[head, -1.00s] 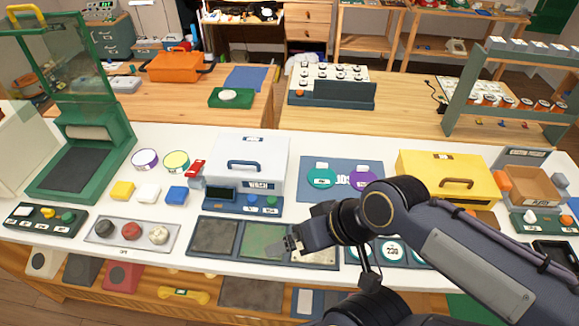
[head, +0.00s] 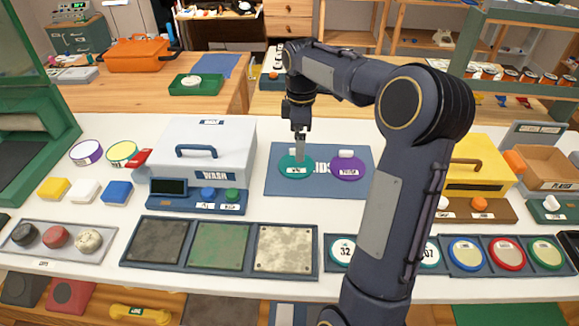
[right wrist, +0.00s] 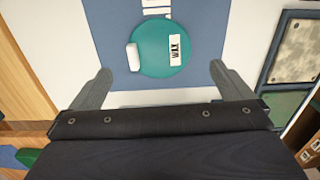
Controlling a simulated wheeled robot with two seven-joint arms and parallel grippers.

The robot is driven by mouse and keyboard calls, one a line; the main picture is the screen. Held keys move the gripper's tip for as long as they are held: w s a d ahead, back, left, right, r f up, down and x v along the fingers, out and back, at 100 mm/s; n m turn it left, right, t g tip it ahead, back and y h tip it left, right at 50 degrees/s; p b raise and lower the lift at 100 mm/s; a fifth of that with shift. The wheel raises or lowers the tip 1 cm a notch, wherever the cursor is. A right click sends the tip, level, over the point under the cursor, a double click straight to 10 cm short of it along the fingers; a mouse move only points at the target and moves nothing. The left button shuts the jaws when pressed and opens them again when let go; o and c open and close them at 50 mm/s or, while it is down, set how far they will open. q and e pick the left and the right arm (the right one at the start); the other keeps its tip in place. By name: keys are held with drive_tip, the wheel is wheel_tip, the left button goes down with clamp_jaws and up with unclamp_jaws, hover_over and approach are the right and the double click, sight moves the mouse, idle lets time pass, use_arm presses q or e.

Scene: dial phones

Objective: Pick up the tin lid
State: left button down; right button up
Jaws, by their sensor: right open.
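A round teal lid (head: 296,166) with a small white handle and a white label lies on a blue mat (head: 284,189). A purple lid (head: 347,168) with a white handle lies to its right on the same mat. My right gripper (head: 299,156) points down over the teal lid, open and empty. In the right wrist view the teal lid (right wrist: 160,50) shows beyond and between the spread fingers (right wrist: 160,68), with its white handle left of the middle. I cannot tell the exact height of the fingertips above it. My left gripper is out of view.
A white wash box (head: 210,145) stands left of the mat, a yellow box (head: 478,165) to the right. Purple-rimmed (head: 86,152) and yellow-rimmed (head: 122,153) round tins sit at the left. A panel tray (head: 200,270) lies in front. My right arm hides part of the table.

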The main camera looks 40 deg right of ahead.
sight(296, 164)
drive_tip(key=f, duration=0.7)
drive_tip(key=shift+w+a+f+b, duration=0.25)
drive_tip(key=shift+f+b, duration=0.05)
drive_tip(key=shift+b, duration=0.05)
drive_tip(key=c, duration=0.7)
